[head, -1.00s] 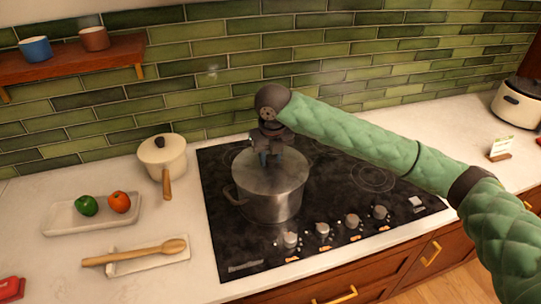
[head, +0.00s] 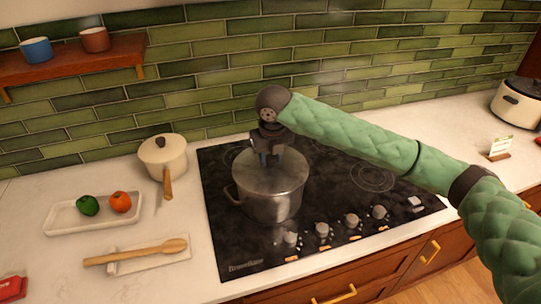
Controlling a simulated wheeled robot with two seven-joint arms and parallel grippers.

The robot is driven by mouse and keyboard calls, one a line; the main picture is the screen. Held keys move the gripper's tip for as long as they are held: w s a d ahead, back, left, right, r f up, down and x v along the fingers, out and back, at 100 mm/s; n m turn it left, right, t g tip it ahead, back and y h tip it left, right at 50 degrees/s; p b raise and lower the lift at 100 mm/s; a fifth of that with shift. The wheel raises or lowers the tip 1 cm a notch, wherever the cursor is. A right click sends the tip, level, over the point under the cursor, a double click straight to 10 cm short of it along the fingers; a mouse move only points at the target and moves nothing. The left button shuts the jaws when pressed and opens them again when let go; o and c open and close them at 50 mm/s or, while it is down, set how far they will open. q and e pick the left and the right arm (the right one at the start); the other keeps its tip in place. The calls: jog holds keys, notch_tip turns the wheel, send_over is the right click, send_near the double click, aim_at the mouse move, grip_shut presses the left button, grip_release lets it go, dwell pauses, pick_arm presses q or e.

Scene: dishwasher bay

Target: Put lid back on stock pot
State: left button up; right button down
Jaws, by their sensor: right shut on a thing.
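The steel stock pot (head: 272,206) stands on the front left of the black cooktop. Its metal lid (head: 268,179) lies over the pot's top and looks level; I cannot tell from here whether it is fully seated all round. My right gripper (head: 268,160) points down from above and is shut on the lid at its middle. The lid's knob is hidden by the fingers. My left gripper is not in view.
A cream saucepan (head: 163,155) with a wooden handle stands left of the cooktop (head: 235,245). A white tray (head: 65,222) with a green and an orange item, and a wooden spoon (head: 140,252) on a rest, lie further left. Control knobs (head: 351,220) line the cooktop's front edge.

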jog(key=shift+f+p, duration=0.15)
jog(key=shift+p, duration=0.5)
dwell(1.4)
jog(key=shift+c, duration=2.3)
grip_release()
jog(key=shift+r+p, duration=2.85)
jog(key=shift+r, duration=0.65)
grip_shut()
